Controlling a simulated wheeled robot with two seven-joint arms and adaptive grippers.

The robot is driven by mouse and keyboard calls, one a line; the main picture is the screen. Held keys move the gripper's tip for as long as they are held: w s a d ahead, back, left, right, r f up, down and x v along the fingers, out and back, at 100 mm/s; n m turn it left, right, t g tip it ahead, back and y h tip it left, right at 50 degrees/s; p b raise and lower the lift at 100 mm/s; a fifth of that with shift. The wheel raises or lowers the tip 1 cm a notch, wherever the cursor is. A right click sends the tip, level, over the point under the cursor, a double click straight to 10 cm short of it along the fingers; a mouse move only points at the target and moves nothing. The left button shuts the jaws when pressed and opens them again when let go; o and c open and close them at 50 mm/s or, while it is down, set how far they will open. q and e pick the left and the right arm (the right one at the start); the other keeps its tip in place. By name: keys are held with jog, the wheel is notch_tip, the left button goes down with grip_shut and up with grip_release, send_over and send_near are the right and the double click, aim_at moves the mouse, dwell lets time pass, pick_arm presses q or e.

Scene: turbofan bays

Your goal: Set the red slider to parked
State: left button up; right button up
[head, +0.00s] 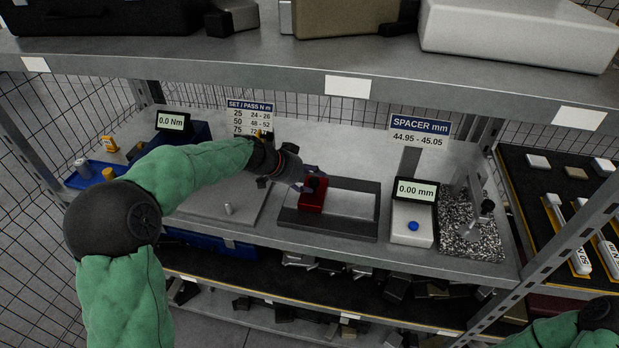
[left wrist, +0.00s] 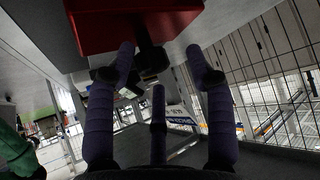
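The red slider (head: 312,195) sits toward the left end of a dark rectangular track (head: 330,226) on the bench, beside a light grey plate. In the left wrist view the red slider (left wrist: 130,28) is large at the top, with a dark knob (left wrist: 151,58) on it. My left gripper (head: 312,179) is at the slider in the head view. In the left wrist view its fingers (left wrist: 160,68) are spread, with the knob between the two upper fingertips. One fingertip is close to the red block; I cannot tell whether it touches. My right gripper is out of view.
Right of the track stand a white gauge box with a blue button (head: 411,224), its 0.00 mm display (head: 416,190) and a speckled block (head: 468,229). A grey plate (head: 212,207) lies to the left. A shelf (head: 290,58) hangs above; a post rises at the right.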

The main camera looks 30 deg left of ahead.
pick_arm(q)
jog(key=shift+s, duration=0.1)
jog(key=v, duration=1.1)
jog(key=shift+s+a+r, duration=0.2)
jog(key=shift+s+r, duration=0.05)
